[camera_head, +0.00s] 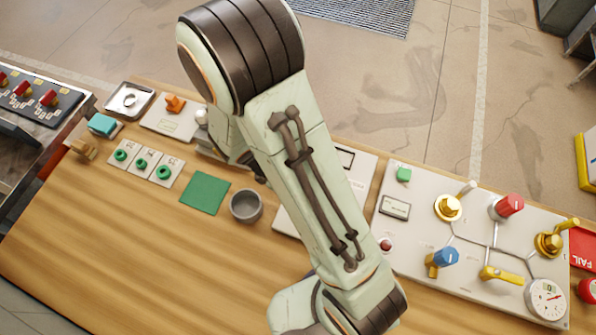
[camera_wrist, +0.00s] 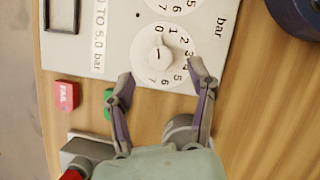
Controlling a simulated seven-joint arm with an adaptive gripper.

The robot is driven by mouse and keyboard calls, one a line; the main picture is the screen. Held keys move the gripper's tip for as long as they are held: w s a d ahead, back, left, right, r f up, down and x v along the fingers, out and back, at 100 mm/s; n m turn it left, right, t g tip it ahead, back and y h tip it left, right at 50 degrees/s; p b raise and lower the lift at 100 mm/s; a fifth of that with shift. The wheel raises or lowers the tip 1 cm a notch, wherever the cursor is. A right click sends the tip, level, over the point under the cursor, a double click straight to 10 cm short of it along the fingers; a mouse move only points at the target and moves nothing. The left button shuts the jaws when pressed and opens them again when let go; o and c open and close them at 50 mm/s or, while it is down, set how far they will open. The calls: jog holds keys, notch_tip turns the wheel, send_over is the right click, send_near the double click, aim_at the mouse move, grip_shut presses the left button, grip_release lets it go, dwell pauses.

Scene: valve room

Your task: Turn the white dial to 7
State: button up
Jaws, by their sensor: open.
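In the wrist view a round white dial (camera_wrist: 159,56) is set in a pale panel (camera_wrist: 118,32). Numbers ring its white knob, with 0 at the top and 1, 2, 3 down the right side. A short dark mark shows on the knob, but which number it points to is unclear. My gripper (camera_wrist: 161,80) is open, its two fingers apart at the lower left and right of the dial, with nothing between them. Whether a finger touches the panel is unclear. In the head view my arm hides the gripper and dial.
A second numbered dial (camera_wrist: 175,7) is cut off at the top of the wrist view. A red FAIL block (camera_wrist: 66,94) lies left. In the head view a grey cup (camera_head: 246,206) and green mat (camera_head: 205,193) stand left of my arm; a valve panel (camera_head: 420,240) is right.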

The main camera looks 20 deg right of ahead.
jog(key=x, duration=0.4)
jog(key=shift+d+f, duration=0.1)
jog(key=shift+f, duration=0.05)
grip_shut()
